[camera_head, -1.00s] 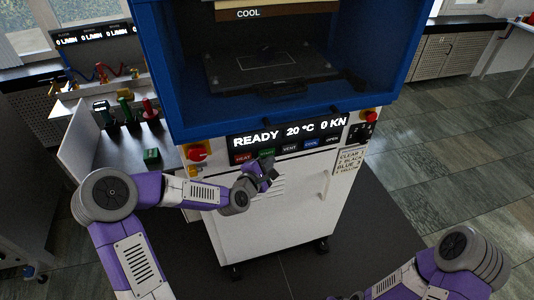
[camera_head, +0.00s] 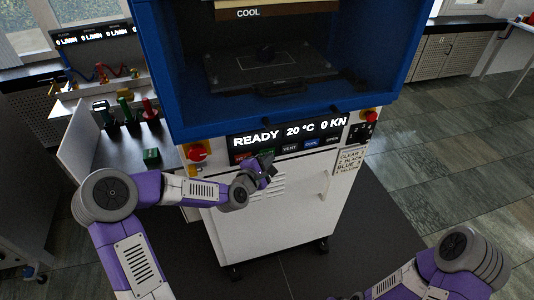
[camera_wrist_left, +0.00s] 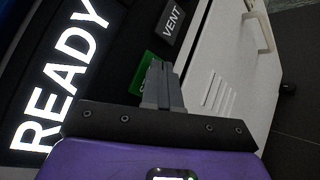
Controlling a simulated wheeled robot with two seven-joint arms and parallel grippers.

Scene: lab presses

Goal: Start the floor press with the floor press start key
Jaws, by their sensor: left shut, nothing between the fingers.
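The floor press (camera_head: 285,200) is a white cabinet under a blue chamber, with a dark display reading READY, 20 °C and 0 KN. Below the display is a row of keys. The green start key (camera_wrist_left: 141,74) shows in the left wrist view, partly hidden behind my fingers. My left gripper (camera_head: 266,164) is shut and empty, its tips at the key row in front of the green key. It also shows in the left wrist view (camera_wrist_left: 158,72). I cannot tell whether the tips touch the key. My right gripper is out of view; only its arm shows at bottom right.
The vent key (camera_wrist_left: 172,22) is beside the green one. A side bench at left holds a green block (camera_head: 151,156) and coloured handles. Floor to the right is clear.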

